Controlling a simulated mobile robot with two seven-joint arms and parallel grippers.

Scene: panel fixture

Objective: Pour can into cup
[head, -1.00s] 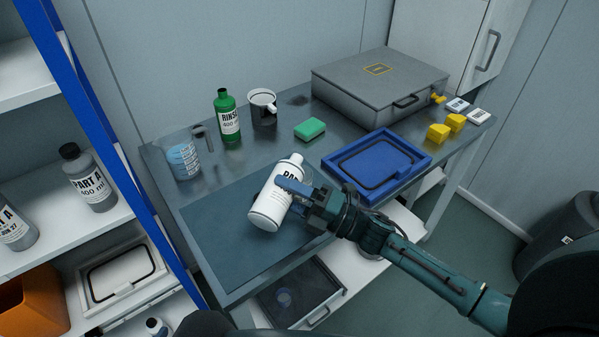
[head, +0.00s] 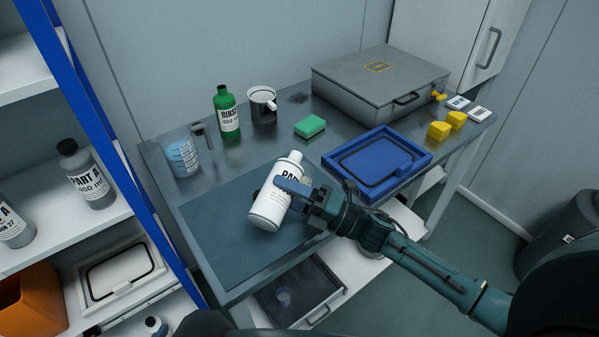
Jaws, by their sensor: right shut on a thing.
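A white can-like bottle with a black "PA…" label (head: 268,208) is in my right gripper (head: 293,190), above the dark mat at the front of the workbench. It leans, with its capped top to the upper right. My right gripper is shut on it from the right side and covers part of its label. A clear measuring cup with blue markings (head: 183,158) stands upright at the left back of the bench, apart from the bottle. A white and dark mug (head: 262,105) stands farther back. My left gripper is not in view.
A green rinse bottle (head: 227,115) stands between cup and mug. A green sponge (head: 310,126), blue tray (head: 375,190), grey case (head: 380,80) and yellow blocks (head: 439,131) are to the right. The mat (head: 225,240) is clear left of the bottle. A shelf upright (head: 110,150) borders the left.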

